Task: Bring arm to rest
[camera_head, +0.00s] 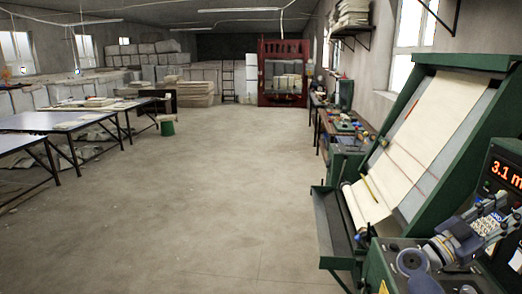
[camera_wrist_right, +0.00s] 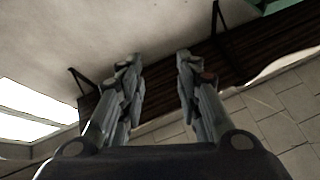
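My right arm comes in at the lower right of the head view, in front of the green inspection machine (camera_head: 407,145). Its gripper (camera_head: 499,209) is raised beside the machine's red "3.1 m" display (camera_head: 506,174). In the right wrist view the right gripper (camera_wrist_right: 157,58) has its two fingers apart with nothing between them, so it is open and empty. Beyond the fingers are a dark wooden shelf underside (camera_wrist_right: 240,65) and a pale wall. My left arm and gripper are not in view. A pale cloth (camera_head: 420,130) lies on the machine's sloped face.
A tool-covered workbench (camera_head: 345,128) runs along the right wall. A red rack (camera_head: 283,60) is at the back. The middle floor is clear.

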